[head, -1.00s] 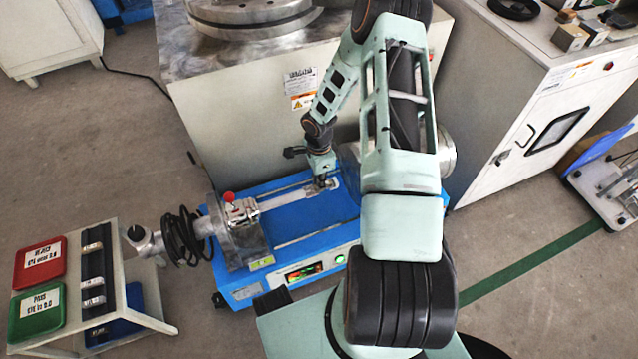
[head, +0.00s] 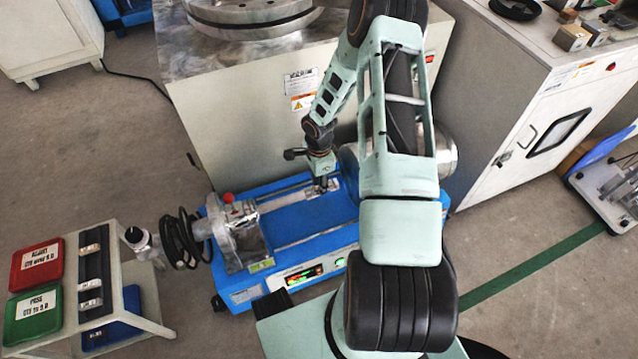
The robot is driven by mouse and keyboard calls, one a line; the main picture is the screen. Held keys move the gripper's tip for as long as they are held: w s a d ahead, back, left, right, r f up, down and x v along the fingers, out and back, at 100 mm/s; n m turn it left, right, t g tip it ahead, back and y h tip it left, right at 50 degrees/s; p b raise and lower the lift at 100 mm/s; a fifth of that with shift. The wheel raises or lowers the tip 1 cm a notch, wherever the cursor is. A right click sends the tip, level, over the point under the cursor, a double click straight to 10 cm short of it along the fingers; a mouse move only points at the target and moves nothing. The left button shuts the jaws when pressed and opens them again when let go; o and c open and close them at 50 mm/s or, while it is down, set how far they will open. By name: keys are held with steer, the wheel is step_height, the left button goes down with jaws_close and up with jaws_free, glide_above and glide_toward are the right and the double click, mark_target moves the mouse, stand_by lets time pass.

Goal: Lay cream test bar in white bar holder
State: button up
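My gripper (head: 323,186) is small in the head view, pointing down at the far rail of the blue testing machine (head: 325,218). It is close to or touching a small pale metallic part there. The fingertips are too small to show whether they are open or shut, or whether anything is between them. Several small pale blocks, one of them here (head: 90,249), sit on a black strip (head: 95,268) on the cart at left. I cannot tell which is the cream test bar. I cannot identify the white bar holder with certainty.
The cart (head: 150,280) carries a red tray (head: 37,265) and a green tray (head: 33,316). A metal head with a red knob (head: 228,197) stands at the machine's left end, beside black coiled hose (head: 180,237). A large grey cabinet (head: 240,125) stands close behind the machine.

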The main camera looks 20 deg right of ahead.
steer(key=shift+s+f, duration=0.2)
steer(key=shift+s, duration=0.4)
steer(key=shift+r+p, duration=0.4)
steer(key=shift+p, duration=0.1)
step_height(320, 180, up, 13)
steer(key=p, duration=0.4)
steer(key=shift+w+f, duration=0.15)
steer(key=shift+w, duration=0.1)
